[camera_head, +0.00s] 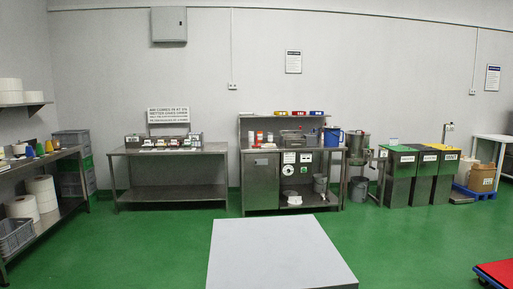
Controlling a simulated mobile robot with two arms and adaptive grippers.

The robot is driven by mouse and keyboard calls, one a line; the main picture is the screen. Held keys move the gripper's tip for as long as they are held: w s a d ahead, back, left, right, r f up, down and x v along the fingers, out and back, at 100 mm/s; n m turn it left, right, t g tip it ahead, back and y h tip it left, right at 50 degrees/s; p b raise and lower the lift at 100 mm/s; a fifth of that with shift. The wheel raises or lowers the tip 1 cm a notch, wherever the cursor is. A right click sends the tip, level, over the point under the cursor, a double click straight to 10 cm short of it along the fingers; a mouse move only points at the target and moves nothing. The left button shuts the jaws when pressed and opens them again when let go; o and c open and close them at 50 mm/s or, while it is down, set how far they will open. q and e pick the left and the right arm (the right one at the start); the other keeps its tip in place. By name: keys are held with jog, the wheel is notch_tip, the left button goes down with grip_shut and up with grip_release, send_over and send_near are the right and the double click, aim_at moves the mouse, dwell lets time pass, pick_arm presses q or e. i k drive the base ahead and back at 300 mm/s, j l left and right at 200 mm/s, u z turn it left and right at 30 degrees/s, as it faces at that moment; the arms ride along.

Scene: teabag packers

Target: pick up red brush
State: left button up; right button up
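I cannot make out a red brush anywhere in the head view. Neither of my grippers is in view.
A steel table (170,151) stands left of the workstation (261,180). Shelves (62,153) line the left wall; several bins (399,175) stand right. A pale grey flat surface (277,250) fills the front middle. Green floor (130,250) is open around it. A red platform (497,272) lies lower right.

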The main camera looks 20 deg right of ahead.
aim_at(256, 146)
jog(key=i+j+u, duration=0.1)
jog(key=i+u, duration=0.65)
jog(key=i+j+u, duration=0.1)
jog(key=i+u, duration=0.15)
jog(key=i, duration=0.35)
jog(key=i+u, duration=0.25)
jog(key=i, duration=0.35)
jog(key=i+z, duration=0.65)
jog(key=i, duration=0.2)
jog(key=i+j+z, duration=0.15)
jog(key=i+z, duration=0.2)
jog(key=i+l+z, duration=0.15)
jog(key=i+z, duration=0.2)
jog(key=i, duration=0.75)
jog(key=i+j+z, duration=0.15)
jog(key=i+z, duration=0.15)
jog(key=i, duration=0.75)
jog(key=i+l+z, duration=0.1)
jog(key=i+z, duration=0.35)
jog(key=i, duration=0.35)
jog(key=i+j+z, duration=0.15)
jog(key=i+z, duration=0.3)
jog(key=i, duration=0.35)
